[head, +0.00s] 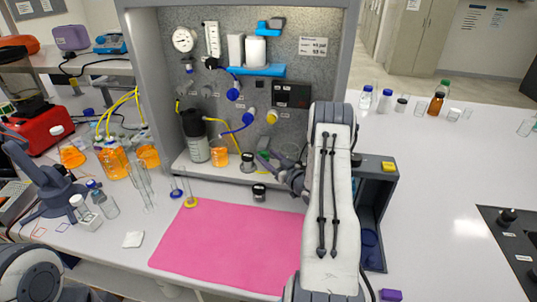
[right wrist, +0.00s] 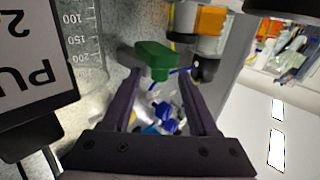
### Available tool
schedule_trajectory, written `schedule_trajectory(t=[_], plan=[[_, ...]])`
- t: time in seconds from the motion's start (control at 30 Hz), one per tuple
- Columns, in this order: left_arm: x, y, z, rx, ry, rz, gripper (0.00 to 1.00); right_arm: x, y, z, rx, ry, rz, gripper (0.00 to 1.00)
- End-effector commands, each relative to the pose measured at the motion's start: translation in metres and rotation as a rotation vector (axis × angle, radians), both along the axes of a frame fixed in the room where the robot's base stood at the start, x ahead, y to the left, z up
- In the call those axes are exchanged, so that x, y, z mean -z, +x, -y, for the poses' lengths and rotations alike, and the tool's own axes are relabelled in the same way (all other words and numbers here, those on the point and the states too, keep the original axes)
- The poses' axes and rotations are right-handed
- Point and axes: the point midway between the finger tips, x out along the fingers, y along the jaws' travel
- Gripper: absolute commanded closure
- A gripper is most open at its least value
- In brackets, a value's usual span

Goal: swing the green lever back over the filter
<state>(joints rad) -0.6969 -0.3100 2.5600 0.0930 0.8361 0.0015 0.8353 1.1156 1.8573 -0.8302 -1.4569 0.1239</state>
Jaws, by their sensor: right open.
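The green lever (head: 264,153) is a small green piece low on the front of the grey panel, partly hidden by my right gripper in the head view. In the right wrist view the green lever (right wrist: 157,60) lies at the far end of the jaws, between the two dark fingertips. My right gripper (head: 267,161) is open around or just short of it; contact cannot be told. A small dark-and-clear fitting (head: 248,162) stands left of the lever; I cannot tell whether it is the filter.
A pink mat (head: 230,248) covers the bench in front and is clear. A dark-capped bottle (head: 194,137) and an orange flask (head: 220,158) stand left on the rig's ledge. A small dark-topped jar (head: 259,193) stands before the rig. A grey-blue open box (head: 374,210) stands right of my right arm.

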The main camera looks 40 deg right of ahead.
Motion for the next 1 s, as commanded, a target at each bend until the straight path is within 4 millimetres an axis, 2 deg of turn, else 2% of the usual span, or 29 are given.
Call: schedule_trajectory(t=[0.33,0.37,0.4,0.5,0.77,1.0], plan=[[-0.002,0.000,0.000,0.000,0.000,0.000,0.40,0.001,0.005,0.001,0.001,0.001,-0.001,0.40],[-0.002,0.000,0.000,0.000,0.000,0.000,0.40,0.001,0.005,0.001,0.001,0.001,-0.001,0.48],[-0.002,0.000,0.000,0.000,0.000,0.000,0.40,0.001,0.005,0.001,0.001,0.001,-0.001,0.63],[-0.002,0.000,0.000,0.000,0.000,0.000,0.40,0.000,0.005,0.001,0.001,0.001,0.000,1.00],[0.000,0.000,0.000,0.000,0.000,0.000,0.40,0.001,0.005,0.000,0.011,0.000,0.000,1.00],[0.009,0.000,0.000,0.000,0.000,0.000,0.40,0.002,0.008,-0.007,0.093,0.000,-0.001,1.00]])
